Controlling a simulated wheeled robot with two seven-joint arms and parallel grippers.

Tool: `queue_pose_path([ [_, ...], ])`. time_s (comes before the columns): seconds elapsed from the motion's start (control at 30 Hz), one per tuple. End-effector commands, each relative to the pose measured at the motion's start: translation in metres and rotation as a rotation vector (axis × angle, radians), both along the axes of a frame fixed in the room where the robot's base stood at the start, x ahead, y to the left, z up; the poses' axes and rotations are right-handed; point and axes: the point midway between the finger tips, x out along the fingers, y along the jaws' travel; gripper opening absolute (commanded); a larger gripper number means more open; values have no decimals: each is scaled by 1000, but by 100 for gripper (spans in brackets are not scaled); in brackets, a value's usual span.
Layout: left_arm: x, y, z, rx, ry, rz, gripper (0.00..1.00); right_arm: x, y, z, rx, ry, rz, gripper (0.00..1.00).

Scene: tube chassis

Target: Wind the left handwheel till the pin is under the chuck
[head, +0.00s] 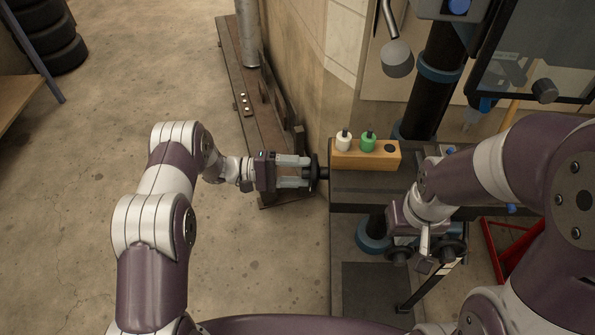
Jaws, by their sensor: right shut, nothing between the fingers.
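The left handwheel (315,173) is a dark disc seen nearly edge-on at the left end of the machine table (350,185). My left gripper (308,172) points right at it, its two pale fingers apart and reaching the wheel's near face. Whether they press on its hub or handle I cannot tell. My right gripper (424,265) is shut and empty, pointing down in front of the table. The pin and the chuck cannot be made out clearly; my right arm covers part of the table.
A wooden block (366,160) on the table holds a white piece (344,140) and a green piece (368,141). A dark column (431,85) with blue collars rises behind. A red stand (494,250) is at the right.

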Motion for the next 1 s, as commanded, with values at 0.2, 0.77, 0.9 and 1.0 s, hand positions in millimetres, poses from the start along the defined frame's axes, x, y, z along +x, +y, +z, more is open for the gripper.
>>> queue_pose_path([
  [0.2, -2, -1, -4, 3, 7, -4, 60, 0, 0, -1, 0, 0, 0, 0],
  [0.77, -1, 53, -5, 2, 4, 4, 60, 0, 0, -10, 0, 0, 0, 0],
  [0.9, -1, 90, -5, 3, 2, 1, 60, 0, 0, -15, 0, 0, 0, 0],
  [1.0, -1, 110, -5, 2, 3, 1, 60, 0, 0, -18, 0, 0, 0, 0],
])
